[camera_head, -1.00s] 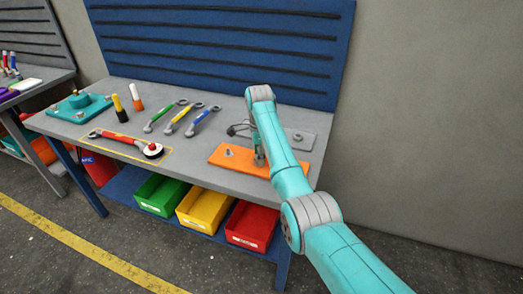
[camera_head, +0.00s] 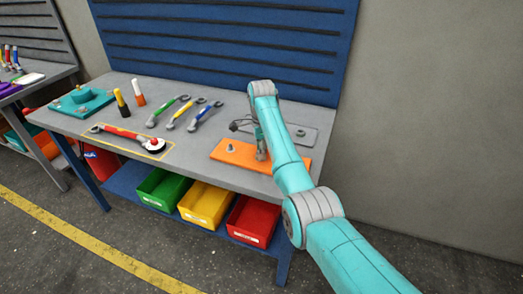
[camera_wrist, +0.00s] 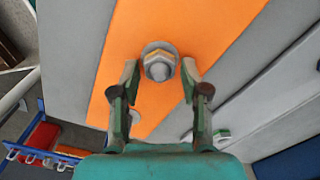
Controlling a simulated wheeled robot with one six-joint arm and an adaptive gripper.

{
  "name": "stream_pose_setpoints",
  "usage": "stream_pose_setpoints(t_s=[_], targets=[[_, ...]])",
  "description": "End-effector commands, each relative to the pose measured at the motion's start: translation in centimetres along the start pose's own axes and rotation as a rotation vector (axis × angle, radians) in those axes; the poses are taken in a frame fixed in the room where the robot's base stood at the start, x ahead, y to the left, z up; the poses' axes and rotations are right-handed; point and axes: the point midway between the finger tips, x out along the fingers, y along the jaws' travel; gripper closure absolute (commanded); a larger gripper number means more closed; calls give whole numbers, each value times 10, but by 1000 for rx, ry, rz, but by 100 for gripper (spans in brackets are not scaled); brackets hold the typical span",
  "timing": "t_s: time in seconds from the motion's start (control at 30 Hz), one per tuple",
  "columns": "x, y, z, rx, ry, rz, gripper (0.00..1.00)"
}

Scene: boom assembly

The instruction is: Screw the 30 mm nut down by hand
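The nut (camera_wrist: 158,64), with a brassy hexagonal edge, sits around a grey bolt end on a round washer in the wrist view. It is on the orange plate (camera_wrist: 146,20). My gripper (camera_wrist: 160,75) is open, with one finger on each side of the nut and a small visible gap at each side. How high the fingertips are above the plate I cannot tell. In the head view the orange plate (camera_head: 225,155) lies at the bench's front right, and my gripper (camera_head: 262,152) points down at it. My arm hides the nut there.
Another bolt (camera_head: 231,148) stands on the plate's left part. A grey plate (camera_head: 308,140) lies behind. A red torque wrench (camera_head: 122,133), coloured spanners (camera_head: 188,118) and a teal fixture (camera_head: 82,102) lie to the left. The bench between wrench and orange plate is clear.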

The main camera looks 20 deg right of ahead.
Motion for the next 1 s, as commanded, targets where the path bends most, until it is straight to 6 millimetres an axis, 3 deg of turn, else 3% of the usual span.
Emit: stream_pose_setpoints(t_s=[0.17, 1.0], targets=[[0, 0, 0, -90, 0, 0, 55], [0, -4, 2, -1004, 0, 1, 55]])
